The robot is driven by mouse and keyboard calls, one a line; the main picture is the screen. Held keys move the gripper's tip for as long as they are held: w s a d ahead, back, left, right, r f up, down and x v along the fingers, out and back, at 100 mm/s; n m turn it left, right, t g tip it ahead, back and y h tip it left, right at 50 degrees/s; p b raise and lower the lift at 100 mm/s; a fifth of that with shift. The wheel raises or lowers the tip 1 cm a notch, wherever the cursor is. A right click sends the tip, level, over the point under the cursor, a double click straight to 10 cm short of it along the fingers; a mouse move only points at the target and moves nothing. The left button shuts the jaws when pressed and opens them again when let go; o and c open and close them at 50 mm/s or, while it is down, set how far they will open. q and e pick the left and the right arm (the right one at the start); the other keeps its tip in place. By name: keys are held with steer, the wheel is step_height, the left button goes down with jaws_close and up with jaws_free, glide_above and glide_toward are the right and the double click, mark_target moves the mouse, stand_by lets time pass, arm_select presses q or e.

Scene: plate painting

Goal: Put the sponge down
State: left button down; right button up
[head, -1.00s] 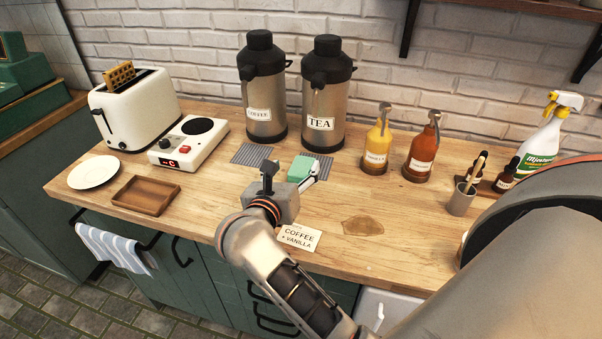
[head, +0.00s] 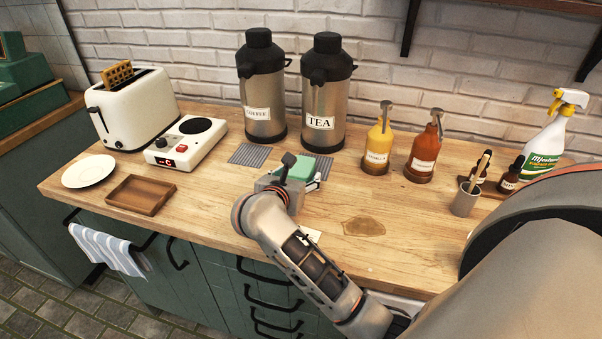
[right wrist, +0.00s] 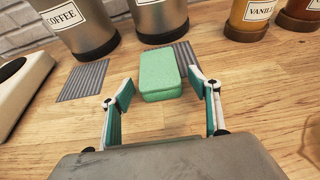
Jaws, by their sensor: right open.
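My right gripper (right wrist: 160,92) is open, with one finger to each side of the sponge's near end and a visible gap on both sides. In the head view the right gripper (head: 301,173) partly covers the sponge's near side. My left gripper is not in view.
The coffee dispenser (head: 262,90) and tea dispenser (head: 325,95) stand close behind the sponge. Yellow (head: 378,145) and red (head: 424,150) syrup bottles stand to the right. A brown spill (head: 363,227) lies near the front edge. A wooden tray (head: 142,194) is on the left.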

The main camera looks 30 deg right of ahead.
mark_target(297, 174)
steer(key=c, duration=0.8)
steer(key=shift+c, duration=0.2)
steer(key=shift+r, duration=0.1)
step_height(297, 174, up, 10)
steer(key=shift+f+p, duration=0.1)
steer(key=shift+p, duration=0.25)
steer(key=s+a+f+n+t+y, duration=0.1)
steer(key=s+a, duration=0.2)
steer(key=s+a+f+n+t+y, duration=0.1)
steer(key=s+a, duration=0.3)
steer(key=s+a+f+n+t+y, duration=0.1)
steer(key=s+a+n, duration=0.1)
steer(key=s+a, duration=0.1)
steer(key=shift+s+a+f+y, duration=0.15)
steer(key=shift+s+f+y, duration=0.25)
steer(key=shift+s, duration=0.15)
